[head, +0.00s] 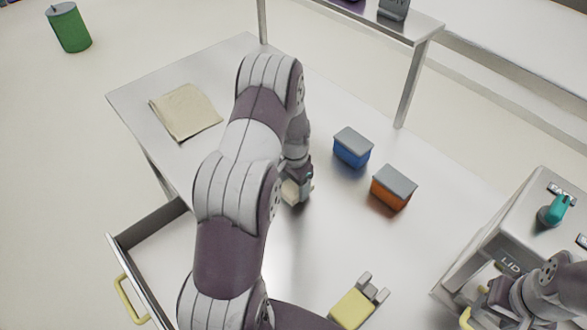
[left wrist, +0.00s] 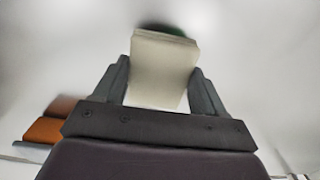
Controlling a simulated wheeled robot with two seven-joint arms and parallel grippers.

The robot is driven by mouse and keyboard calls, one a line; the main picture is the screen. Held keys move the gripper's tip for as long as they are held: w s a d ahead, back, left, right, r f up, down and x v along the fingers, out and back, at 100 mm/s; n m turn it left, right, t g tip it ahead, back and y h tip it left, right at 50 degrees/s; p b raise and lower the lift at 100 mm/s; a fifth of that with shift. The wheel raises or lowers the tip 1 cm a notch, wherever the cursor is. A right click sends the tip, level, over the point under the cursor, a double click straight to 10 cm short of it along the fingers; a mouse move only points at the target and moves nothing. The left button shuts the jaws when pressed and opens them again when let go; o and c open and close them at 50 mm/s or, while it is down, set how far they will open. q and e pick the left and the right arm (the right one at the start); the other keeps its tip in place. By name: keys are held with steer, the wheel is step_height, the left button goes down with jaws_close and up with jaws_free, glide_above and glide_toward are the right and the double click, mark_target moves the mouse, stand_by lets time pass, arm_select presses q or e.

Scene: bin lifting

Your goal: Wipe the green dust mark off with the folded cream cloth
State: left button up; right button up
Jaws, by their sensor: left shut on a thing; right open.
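The folded cream cloth (head: 291,192) is a small thick pad gripped in my left gripper (head: 298,186), low over the metal table. In the left wrist view the cloth (left wrist: 160,70) stands between the two dark fingers (left wrist: 160,88), which are shut on it. A dark green patch (left wrist: 165,29), probably the dust mark, shows just past the cloth's far edge; the cloth covers part of it. I cannot tell whether the cloth touches the table. The mark is hidden in the head view. My right gripper (head: 486,292) is open beside the lidded box at the lower right.
A blue box (head: 352,149) and an orange box (head: 390,190) stand right of my left gripper. A tan folded sheet (head: 185,112) lies at the table's left. An open drawer (head: 150,270), a yellow two-pronged item (head: 352,308) and a lidded box (head: 495,240) are nearer.

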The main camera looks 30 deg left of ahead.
mark_target(294, 186)
arm_select(q)
steer(key=shift+w+a+r+p, duration=0.1)
steer(key=shift+a+r+p, duration=0.1)
steer(key=shift+r+p, duration=0.6)
steer(key=r, duration=0.1)
steer(key=r+p, duration=0.1)
steer(key=shift+d+r, duration=0.25)
steer(key=shift+r, duration=0.15)
steer(key=shift+r+p, duration=0.3)
steer(key=shift+p, duration=0.05)
steer(key=shift+a+r, duration=0.1)
steer(key=shift+a, duration=0.1)
arm_select(e)
steer(key=r, duration=0.1)
steer(key=a+r, duration=0.1)
steer(key=r, duration=0.2)
steer(key=shift+s+a, duration=0.25)
steer(key=shift+s, duration=0.15)
arm_select(q)
steer(key=shift+d, duration=0.1)
arm_select(e)
steer(key=shift+d, duration=0.1)
